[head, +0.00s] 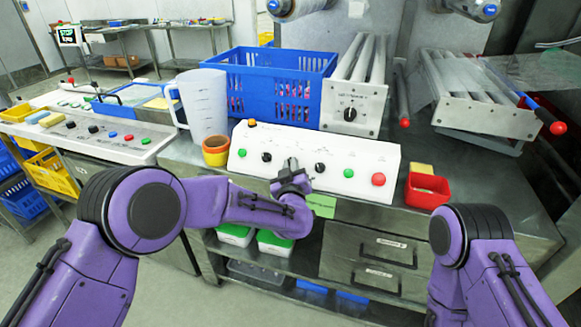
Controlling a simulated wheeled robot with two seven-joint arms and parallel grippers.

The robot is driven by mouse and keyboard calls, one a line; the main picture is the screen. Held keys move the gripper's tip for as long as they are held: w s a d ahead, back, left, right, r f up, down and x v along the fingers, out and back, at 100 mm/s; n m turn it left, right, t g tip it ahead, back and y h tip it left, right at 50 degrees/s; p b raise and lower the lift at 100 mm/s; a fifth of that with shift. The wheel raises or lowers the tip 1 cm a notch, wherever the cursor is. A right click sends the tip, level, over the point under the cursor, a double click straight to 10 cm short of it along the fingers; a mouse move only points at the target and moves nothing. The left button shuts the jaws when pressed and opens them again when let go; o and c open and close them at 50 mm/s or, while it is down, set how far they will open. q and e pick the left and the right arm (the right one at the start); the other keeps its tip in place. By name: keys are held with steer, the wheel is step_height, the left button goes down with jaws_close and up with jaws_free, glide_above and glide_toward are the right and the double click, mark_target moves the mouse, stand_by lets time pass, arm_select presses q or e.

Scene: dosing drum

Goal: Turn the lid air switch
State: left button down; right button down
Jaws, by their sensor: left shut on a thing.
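A white control panel (249,166) stands on the front of the steel counter, with a row of knobs and buttons. My left gripper (291,167) reaches in over its front face and is shut on a switch between two black knobs, one to its left (266,157) and one to its right (320,167). The jaws cover that switch, so its angle and any label are hidden. A green button (348,173) and a red button (378,179) sit further right on the panel. My right arm shows at the lower right, but its gripper is not in view.
An orange-yellow cup (215,153) and a clear measuring jug (205,103) stand left of the panel. A red bin (427,191) is to its right. A blue crate (250,82) and a roller unit with a black dial (350,114) stand behind.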

stand_by(0.5)
arm_select(q)
steer(key=c, duration=1.2)
jaws_free()
steer(key=shift+s, duration=0.1)
steer(key=s+b, duration=0.1)
steer(key=s, duration=0.9)
steer(key=shift+s, duration=0.2)
